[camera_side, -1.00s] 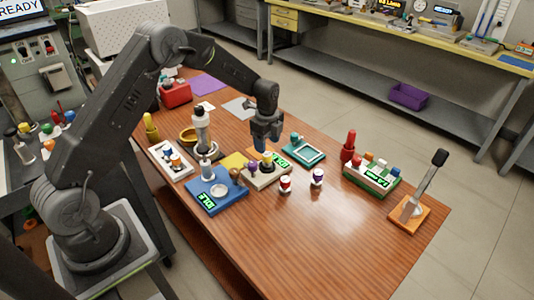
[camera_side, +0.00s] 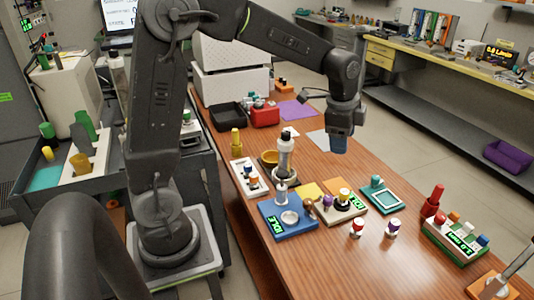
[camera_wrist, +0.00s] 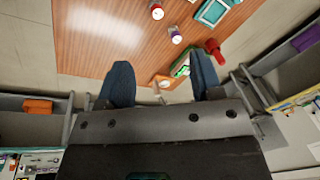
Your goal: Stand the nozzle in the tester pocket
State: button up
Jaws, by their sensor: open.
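My gripper (camera_side: 338,143) is open and empty, raised above the table in the side view; in the wrist view (camera_wrist: 162,82) its blue fingers stand wide apart. A blue station (camera_side: 268,217) reads IDLE and has a round silver seat and a pale upright post. Beside it a beige station (camera_side: 349,211) with a green display carries a yellow-topped piece and a purple knob. I cannot tell for sure which piece is the nozzle or which opening is the tester pocket.
A red-capped vial (camera_side: 357,228) and a purple-capped vial (camera_side: 393,228) stand in front of the beige station. A teal tray (camera_side: 383,201), a red upright piece (camera_side: 433,202) and a green rack (camera_side: 440,238) stand to the right.

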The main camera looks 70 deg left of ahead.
jog(key=s+d+r+n+t, duration=0.1)
jog(key=s+n, duration=0.2)
jog(key=s, duration=0.4)
jog(key=s+d+r+n+t, duration=0.1)
jog(key=s+d+r+n, duration=0.1)
jog(key=s, duration=0.5)
jog(key=s+d+r+n+t, duration=0.1)
jog(key=s+d+n, duration=0.1)
jog(key=s+n, duration=0.3)
jog(key=s, duration=0.2)
jog(key=shift+s+d+r, duration=0.2)
jog(key=shift+s+d, duration=0.05)
jog(key=shift+s, duration=0.1)
jog(key=shift+c, duration=0.3)
